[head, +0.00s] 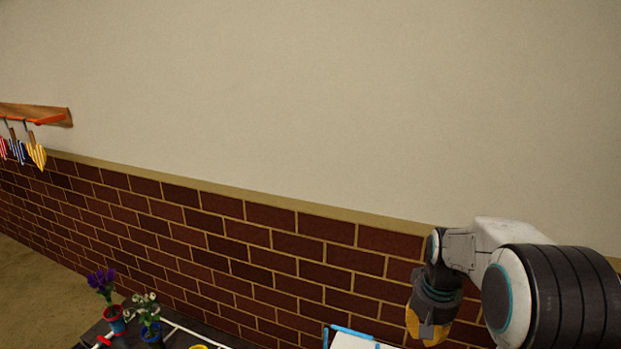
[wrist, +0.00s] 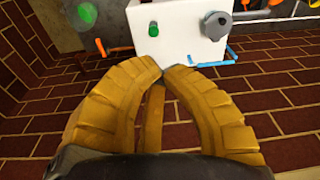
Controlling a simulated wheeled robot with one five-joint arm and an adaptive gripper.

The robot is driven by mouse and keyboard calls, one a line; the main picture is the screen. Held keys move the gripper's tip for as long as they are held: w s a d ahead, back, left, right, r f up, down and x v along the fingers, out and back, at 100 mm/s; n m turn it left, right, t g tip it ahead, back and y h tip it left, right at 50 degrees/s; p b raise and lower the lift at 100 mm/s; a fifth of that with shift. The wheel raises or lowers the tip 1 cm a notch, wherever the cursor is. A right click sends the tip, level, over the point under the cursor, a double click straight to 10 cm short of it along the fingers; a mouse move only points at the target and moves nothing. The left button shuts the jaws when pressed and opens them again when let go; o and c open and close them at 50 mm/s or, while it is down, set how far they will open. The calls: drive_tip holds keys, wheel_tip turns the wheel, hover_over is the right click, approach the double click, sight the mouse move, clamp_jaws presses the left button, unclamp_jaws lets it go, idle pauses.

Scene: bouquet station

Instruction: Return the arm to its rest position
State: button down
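My gripper (head: 428,330) hangs fingers-down at the lower right of the head view, at the end of my bent arm, in front of the brick wall. In the wrist view its two ribbed yellow fingers (wrist: 165,70) curve together and their tips meet or nearly meet. Nothing shows between them, so it looks shut and empty. The tips lie just short of a white box (wrist: 180,35) in that picture; I cannot tell the real distance.
A dark table (head: 185,338) at the bottom left holds a purple-flowered pot (head: 115,318) and a white-flowered pot (head: 151,329). A blue-edged white thing (head: 352,341) shows near my gripper. Hearts hang from a wall rack (head: 35,113).

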drive_tip(key=s+a+r+n+t+p, duration=0.1)
drive_tip(key=s+a+r+p, duration=0.2)
drive_tip(key=s+r+p, duration=0.3)
drive_tip(key=s+a+r+n+t+p, duration=0.1)
drive_tip(key=s+a+r+p, duration=0.2)
drive_tip(key=s+r+p, duration=0.4)
drive_tip(key=shift+s+r+n, duration=0.4)
drive_tip(key=shift+s+r, duration=3.7)
drive_tip(key=shift+s, duration=1.4)
